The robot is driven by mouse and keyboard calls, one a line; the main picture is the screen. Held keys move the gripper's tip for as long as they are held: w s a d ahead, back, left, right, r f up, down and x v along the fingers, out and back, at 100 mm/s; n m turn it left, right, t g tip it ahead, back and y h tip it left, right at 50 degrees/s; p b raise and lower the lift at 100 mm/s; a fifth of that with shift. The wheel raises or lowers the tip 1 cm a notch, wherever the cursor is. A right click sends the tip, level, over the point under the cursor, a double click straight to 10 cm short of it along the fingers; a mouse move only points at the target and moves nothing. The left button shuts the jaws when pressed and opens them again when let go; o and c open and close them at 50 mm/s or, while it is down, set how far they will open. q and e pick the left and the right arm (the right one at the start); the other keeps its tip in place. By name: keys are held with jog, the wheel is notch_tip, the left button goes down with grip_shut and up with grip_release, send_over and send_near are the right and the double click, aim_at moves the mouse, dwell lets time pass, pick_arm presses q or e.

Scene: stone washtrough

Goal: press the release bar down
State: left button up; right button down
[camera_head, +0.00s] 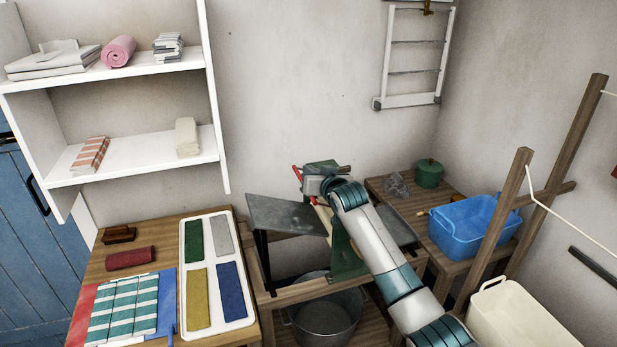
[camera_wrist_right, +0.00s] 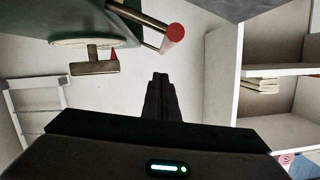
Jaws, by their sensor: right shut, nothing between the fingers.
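The green wringer (camera_head: 343,250) stands on a wooden stand behind my right arm, which hides much of it. A red bar (camera_head: 297,173) shows at its upper left; I cannot tell for certain that it is the release bar. In the right wrist view, a red-ended bar (camera_wrist_right: 173,38) juts from the green frame (camera_wrist_right: 105,22), and a metal T-shaped handle (camera_wrist_right: 95,66) is to its left. My right gripper (camera_wrist_right: 160,78) is shut and empty, its fingertips below the red end in the picture, with a visible gap. My left gripper is not in view.
A grey drain board (camera_head: 285,214) lies left of the wringer, a metal tub (camera_head: 325,318) below. A table with a white tray (camera_head: 217,225) and folded cloths is at left. A blue basin (camera_head: 470,228) and wooden posts (camera_head: 500,220) are at right.

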jog(key=shift+s+a+f+p, duration=0.1)
jog(key=shift+a+f+p, duration=0.1)
jog(key=shift+f, duration=0.55)
jog(key=shift+s+a+f+p, duration=0.1)
jog(key=shift+f+p, duration=0.1)
jog(key=shift+f, duration=0.5)
jog(key=shift+d, duration=0.1)
